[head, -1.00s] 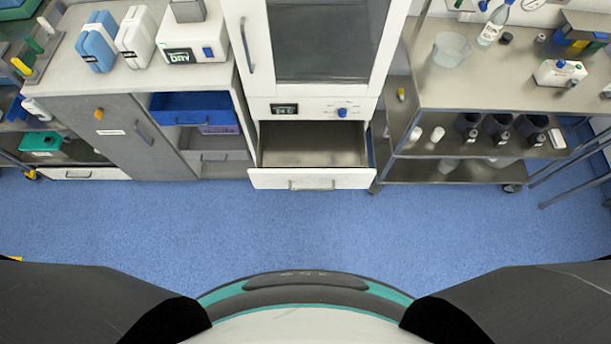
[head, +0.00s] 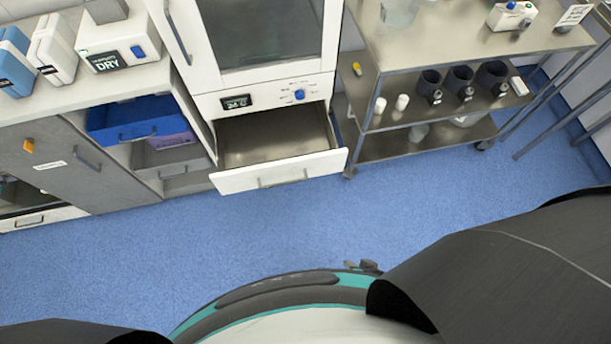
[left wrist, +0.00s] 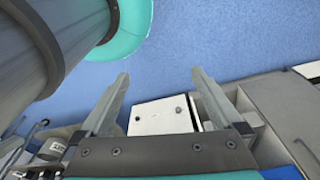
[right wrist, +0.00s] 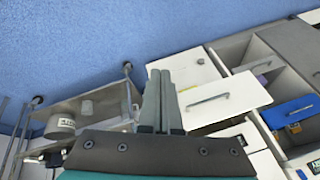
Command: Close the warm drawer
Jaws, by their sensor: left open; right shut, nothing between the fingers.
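The warm drawer (head: 282,173) is pulled out under the white cabinet, below its display and blue knob. It has a white front with a bar handle, and its metal inside looks empty. In the right wrist view a white handled front (right wrist: 236,97), probably this drawer, lies beyond my right gripper (right wrist: 160,73), which is shut and empty. In the head view only a small part of that gripper (head: 363,266) shows by my base, apart from the drawer. My left gripper (left wrist: 159,75) is open and empty above the floor; it is hidden in the head view.
A metal cart (head: 440,140) with dark cups stands right of the drawer. A blue drawer (head: 130,119) is open in the grey cabinet on the left. The blue floor (head: 230,235) between me and the drawer is clear.

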